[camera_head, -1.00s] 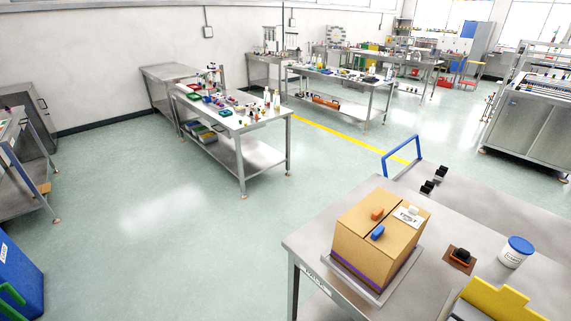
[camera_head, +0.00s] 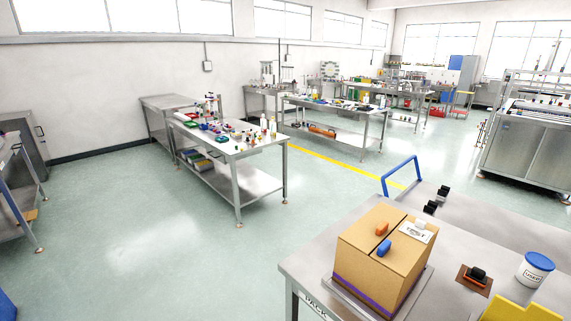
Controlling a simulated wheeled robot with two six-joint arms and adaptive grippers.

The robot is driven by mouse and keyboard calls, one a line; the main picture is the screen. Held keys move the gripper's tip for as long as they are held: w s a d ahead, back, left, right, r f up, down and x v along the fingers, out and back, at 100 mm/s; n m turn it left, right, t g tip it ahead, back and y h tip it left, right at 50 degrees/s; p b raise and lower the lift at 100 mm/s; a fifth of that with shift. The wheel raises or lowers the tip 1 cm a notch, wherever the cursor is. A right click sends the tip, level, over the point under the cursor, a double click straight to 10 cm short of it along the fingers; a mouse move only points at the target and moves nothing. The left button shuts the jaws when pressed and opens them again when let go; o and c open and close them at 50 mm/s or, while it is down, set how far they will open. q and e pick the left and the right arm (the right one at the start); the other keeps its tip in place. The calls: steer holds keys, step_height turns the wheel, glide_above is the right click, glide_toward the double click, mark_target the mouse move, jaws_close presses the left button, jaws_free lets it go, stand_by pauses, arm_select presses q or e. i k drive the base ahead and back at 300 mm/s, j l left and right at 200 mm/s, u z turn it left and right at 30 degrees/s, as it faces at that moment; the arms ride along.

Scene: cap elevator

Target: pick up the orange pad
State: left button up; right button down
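The box stands on a metal tray on the near table. Neither of my grippers shows in the head view, so their state is hidden.
A blue handle (camera_head: 400,170) rises behind. Open floor (camera_head: 150,250) lies to the left.

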mark_target(476, 276)
steer(key=z, duration=1.55)
